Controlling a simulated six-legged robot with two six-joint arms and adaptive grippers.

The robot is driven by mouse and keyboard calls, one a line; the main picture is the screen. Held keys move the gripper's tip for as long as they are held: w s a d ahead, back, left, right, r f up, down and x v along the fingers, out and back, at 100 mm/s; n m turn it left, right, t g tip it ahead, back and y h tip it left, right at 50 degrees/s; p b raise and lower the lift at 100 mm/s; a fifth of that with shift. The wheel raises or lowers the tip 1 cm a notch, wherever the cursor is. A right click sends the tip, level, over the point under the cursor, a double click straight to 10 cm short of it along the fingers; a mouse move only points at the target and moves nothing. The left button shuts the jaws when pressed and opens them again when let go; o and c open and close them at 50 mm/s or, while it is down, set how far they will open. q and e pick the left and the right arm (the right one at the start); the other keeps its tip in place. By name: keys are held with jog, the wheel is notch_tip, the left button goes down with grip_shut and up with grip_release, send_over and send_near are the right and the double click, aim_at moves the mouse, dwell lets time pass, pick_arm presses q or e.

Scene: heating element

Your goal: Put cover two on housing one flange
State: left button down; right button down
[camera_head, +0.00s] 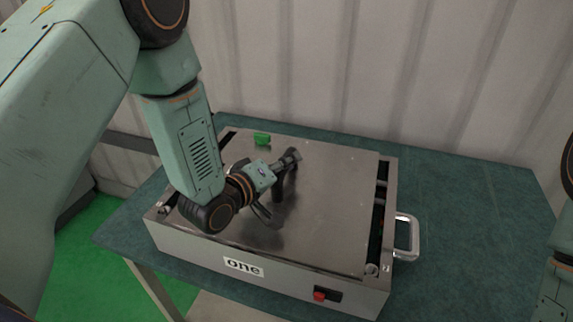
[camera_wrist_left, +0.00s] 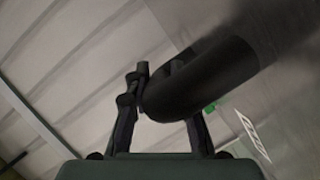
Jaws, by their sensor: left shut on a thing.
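Housing one (camera_head: 180,237) is a metal box with a label reading "one" on its front, standing on the table. A flat metal cover (camera_head: 335,180) lies over its top, slightly skewed, with a dark gap into the housing along the right side. I cannot tell whether the cover rests fully on the flange or sits just above it. My left gripper (camera_head: 285,170) is shut on the cover's black handle (camera_wrist_left: 205,80). A partly readable label (camera_wrist_left: 252,135) shows on the cover in the left wrist view. My right gripper is out of view.
A green piece (camera_head: 262,139) is at the cover's far side. The housing has a red switch (camera_head: 320,295) in front and a silver side handle (camera_head: 407,238). The teal table (camera_head: 480,230) is clear on the right. A corrugated wall (camera_head: 350,70) stands close behind.

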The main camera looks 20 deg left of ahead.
pick_arm(q)
jog(key=shift+s+a+r, duration=0.1)
jog(key=shift+s+r, duration=0.1)
jog(key=c, duration=1.6)
grip_release()
jog(key=shift+f, duration=0.15)
jog(key=o, duration=0.5)
jog(key=shift+w, duration=0.1)
jog(key=shift+c, duration=0.2)
